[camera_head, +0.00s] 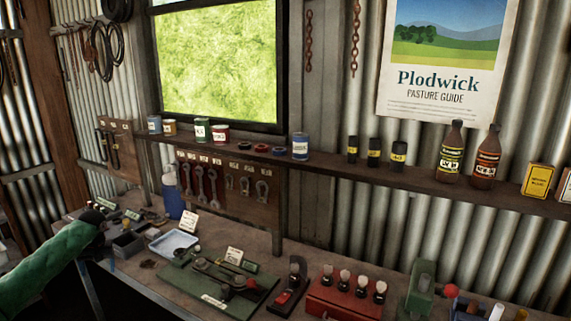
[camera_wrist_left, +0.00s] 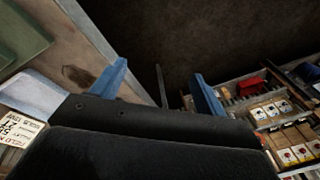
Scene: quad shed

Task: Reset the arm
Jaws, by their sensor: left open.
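My left arm comes in from the left in a green sleeve, and its dark left gripper (camera_head: 98,232) is over the front left part of the workbench (camera_head: 145,277). In the left wrist view the two blue fingers of this gripper (camera_wrist_left: 160,86) stand wide apart. Nothing is between them, only dark floor beyond. My right gripper is not in view.
The bench holds a pale blue tray (camera_head: 174,243), a green mat (camera_head: 215,285) with tools, a red box (camera_head: 345,301) and a blue bottle (camera_head: 172,196). A shelf (camera_head: 400,176) with cans and bottles runs behind. Stocked racks (camera_wrist_left: 283,120) show right in the wrist view.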

